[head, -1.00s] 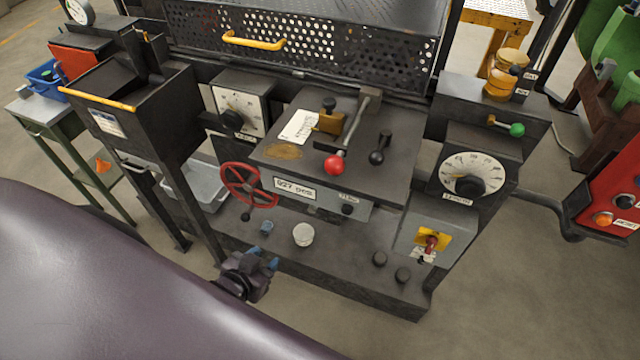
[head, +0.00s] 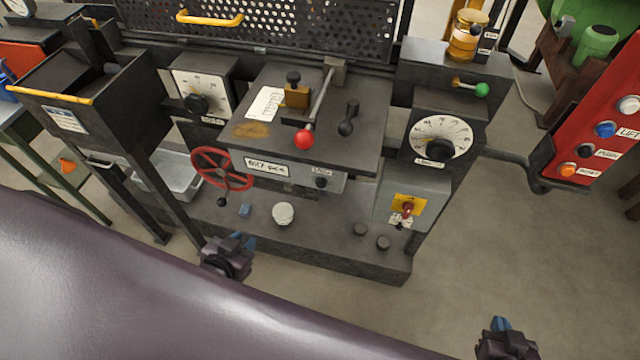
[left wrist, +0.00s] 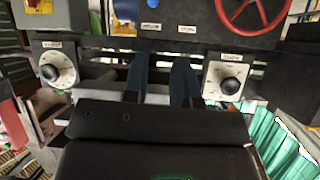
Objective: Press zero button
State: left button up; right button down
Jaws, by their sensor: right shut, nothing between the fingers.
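A small black button (head: 321,182) sits on the grey front panel (head: 335,185) of the machine, under a small white label that seems to read ZERO but is too small to be sure. My left gripper (head: 243,243) is low in front of the machine, below and left of that button and apart from it. In the left wrist view its two blue fingers (left wrist: 160,82) stand apart with nothing between them. My right gripper (head: 501,325) is at the bottom right, shut and empty, clear of the machine.
A red handwheel (head: 222,168) is left of the panel. A red-knobbed lever (head: 305,140) rises above it. A white round cap (head: 283,213) and black knobs (head: 360,230) stand on the lower ledge. A red control box (head: 605,120) is at right.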

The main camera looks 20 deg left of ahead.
pick_arm(q)
jog(key=shift+w, duration=0.1)
grip_shut()
jog(key=shift+s+f, duration=0.1)
jog(key=shift+s, duration=0.15)
dwell(0.3)
jog(key=shift+w, duration=0.25)
dwell(0.5)
